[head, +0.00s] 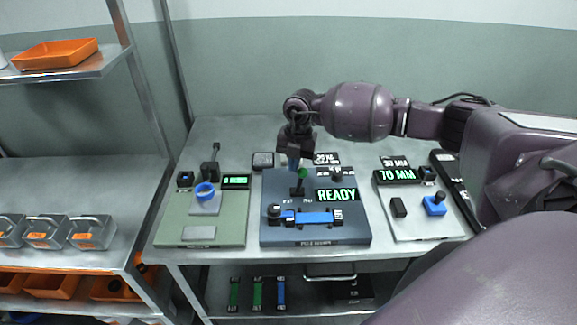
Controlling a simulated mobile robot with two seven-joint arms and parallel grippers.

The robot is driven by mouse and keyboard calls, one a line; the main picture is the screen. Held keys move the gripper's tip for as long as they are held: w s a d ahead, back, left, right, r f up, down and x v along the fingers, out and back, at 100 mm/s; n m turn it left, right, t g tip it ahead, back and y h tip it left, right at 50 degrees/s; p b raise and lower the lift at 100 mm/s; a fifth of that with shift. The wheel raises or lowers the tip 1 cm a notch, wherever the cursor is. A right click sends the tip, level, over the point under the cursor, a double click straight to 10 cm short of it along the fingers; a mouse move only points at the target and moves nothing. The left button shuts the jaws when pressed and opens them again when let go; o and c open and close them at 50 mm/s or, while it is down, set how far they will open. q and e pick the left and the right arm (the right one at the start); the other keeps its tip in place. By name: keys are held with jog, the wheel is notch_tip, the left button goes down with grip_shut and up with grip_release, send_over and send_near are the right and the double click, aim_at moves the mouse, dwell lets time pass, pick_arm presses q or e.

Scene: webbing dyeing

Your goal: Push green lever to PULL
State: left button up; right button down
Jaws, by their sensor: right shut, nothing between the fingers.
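The green lever knob (302,173) stands on the dark blue-grey middle panel (267,200), on a short dark stem. My right gripper (294,165) points down just behind and to the left of the knob. It is shut and empty; whether it touches the knob I cannot tell. The small labels beside the lever are too small to read. The panel has a lit display (337,195) reading READY and a blue strip (312,217) held across its front. My left gripper is not in view.
A green-grey panel (172,225) with a blue ring stands to the left. A light panel (405,222) with a 70 MM display and blue knob stands to the right. A metal shelf (60,190) with clear bins is at the far left.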

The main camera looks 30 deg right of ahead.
jog(key=shift+s+d+t+y+b, duration=0.15)
jog(key=shift+s+d+t+y, duration=0.3)
jog(key=shift+y, duration=0.2)
jog(key=shift+s+d+t+y+b, duration=0.2)
jog(key=shift+d+t+y, duration=0.15)
jog(key=shift+d+y, duration=0.25)
